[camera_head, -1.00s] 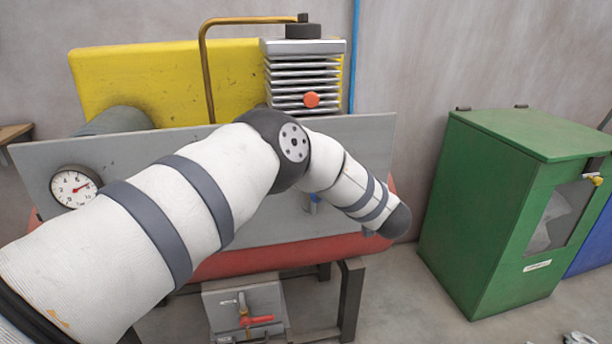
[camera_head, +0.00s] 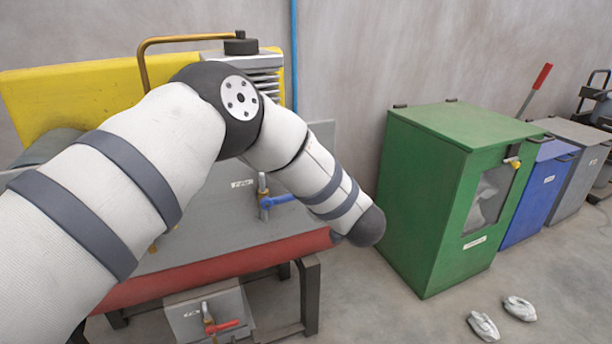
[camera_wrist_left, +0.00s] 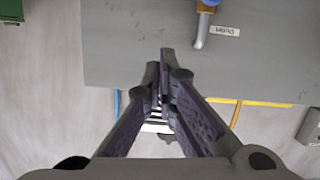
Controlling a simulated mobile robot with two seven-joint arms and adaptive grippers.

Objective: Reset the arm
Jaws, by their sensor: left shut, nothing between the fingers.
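My left arm (camera_head: 150,130) comes in from the left in the head view and crosses in front of the compressor-like machine. It bends at a dark joint and its far end points down to the right; its gripper is hidden there. In the left wrist view my left gripper (camera_wrist_left: 163,72) has its two dark fingers together, with nothing between them. Beyond the fingers is a grey panel (camera_wrist_left: 130,45) with a small label and a pipe with a brass fitting (camera_wrist_left: 206,8). I cannot tell the distance to the panel. My right gripper is not in view.
The red-based machine (camera_head: 215,260) with a blue-handled valve (camera_head: 275,200) stands behind the arm. A green cabinet (camera_head: 420,190), a blue bin (camera_head: 535,195) and a grey bin (camera_head: 580,165) stand to the right. Two white gloves (camera_head: 519,308) lie on the floor. The floor between machine and cabinet is clear.

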